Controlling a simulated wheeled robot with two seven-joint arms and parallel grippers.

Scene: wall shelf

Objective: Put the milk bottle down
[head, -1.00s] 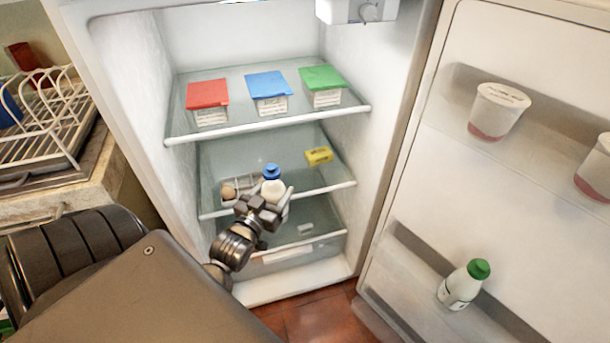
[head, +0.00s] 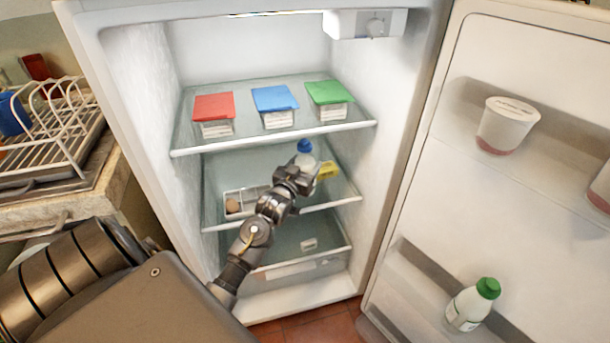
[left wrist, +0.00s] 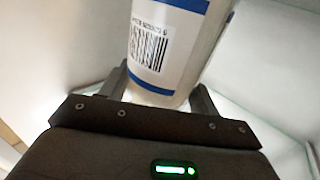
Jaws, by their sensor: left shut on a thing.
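A white milk bottle with a blue cap (head: 304,147) is at the middle shelf of the open fridge. My left gripper (head: 302,172) is shut on it, with its body partly hidden behind the gripper. In the left wrist view the bottle (left wrist: 170,45) shows a barcode label and blue bands, upright between the two fingers (left wrist: 160,88). Whether its base touches the middle shelf (head: 325,203) cannot be told. My right gripper is not in view.
An egg tray (head: 250,200) stands left of the bottle, and a yellow block (head: 327,170) is close on its right. Red (head: 214,112), blue (head: 275,105) and green (head: 329,99) lidded boxes stand on the shelf above. A green-capped bottle (head: 468,305) stands in the door.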

